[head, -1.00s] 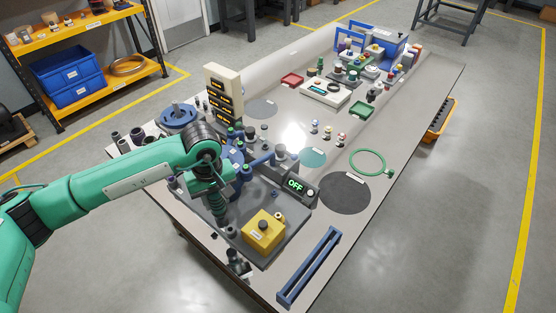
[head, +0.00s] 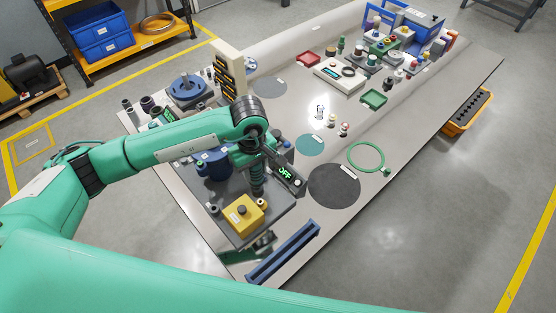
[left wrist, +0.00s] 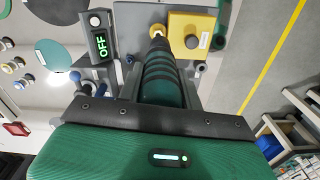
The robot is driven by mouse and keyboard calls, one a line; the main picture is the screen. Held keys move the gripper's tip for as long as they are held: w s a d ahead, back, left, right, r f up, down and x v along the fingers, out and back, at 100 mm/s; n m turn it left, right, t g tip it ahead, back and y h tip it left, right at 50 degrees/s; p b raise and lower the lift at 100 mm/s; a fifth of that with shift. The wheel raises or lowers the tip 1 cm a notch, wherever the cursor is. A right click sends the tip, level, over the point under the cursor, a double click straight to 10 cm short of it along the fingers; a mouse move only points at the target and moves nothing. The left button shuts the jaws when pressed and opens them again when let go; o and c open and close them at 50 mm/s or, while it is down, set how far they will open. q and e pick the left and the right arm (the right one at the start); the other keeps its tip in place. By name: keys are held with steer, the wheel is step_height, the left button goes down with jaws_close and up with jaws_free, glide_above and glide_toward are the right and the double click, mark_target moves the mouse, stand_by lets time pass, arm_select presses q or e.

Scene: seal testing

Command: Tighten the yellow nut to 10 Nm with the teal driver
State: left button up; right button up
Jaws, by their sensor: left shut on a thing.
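My left gripper (head: 256,163) is shut on the teal driver (head: 257,182), which points down over the grey fixture plate. In the left wrist view the driver (left wrist: 160,85) runs away from the jaws, and its narrow dark tip is near the plate between the OFF display (left wrist: 101,44) and the yellow box (left wrist: 192,35). The display (head: 286,172) and yellow box (head: 243,215) also show in the head view. My right gripper is not in view.
A blue flanged part (head: 212,163) stands left of the driver. A blue rail frame (head: 284,252) lies at the table's front edge. A black disc (head: 334,187) and green ring (head: 366,157) lie to the right. My green arm link crosses the bottom of the head view.

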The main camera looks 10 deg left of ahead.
mark_target(258, 183)
arm_select(q)
steer(key=shift+w+d+f, duration=0.1)
steer(key=shift+w+d, duration=0.15)
steer(key=shift+d, duration=0.1)
steer(key=shift+s+a+f, duration=0.2)
steer(key=shift+a+f, duration=0.05)
steer(key=shift+f, duration=0.2)
steer(key=shift+f+b, duration=0.3)
steer(key=shift+b, duration=0.05)
step_height(258, 183, down, 2)
steer(key=shift+w+d+f+b, duration=0.1)
steer(key=shift+d+f+b, duration=0.1)
steer(key=shift+b, duration=0.2)
steer(key=shift+a+f, duration=0.15)
steer(key=shift+f, duration=0.2)
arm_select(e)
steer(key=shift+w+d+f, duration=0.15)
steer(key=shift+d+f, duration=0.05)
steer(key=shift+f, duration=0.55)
arm_select(q)
steer(key=shift+f+b, duration=1.1)
steer(key=shift+b, duration=0.1)
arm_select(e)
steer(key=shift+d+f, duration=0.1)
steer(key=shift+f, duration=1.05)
arm_select(q)
steer(key=shift+f+b, duration=0.1)
steer(key=shift+b, duration=0.4)
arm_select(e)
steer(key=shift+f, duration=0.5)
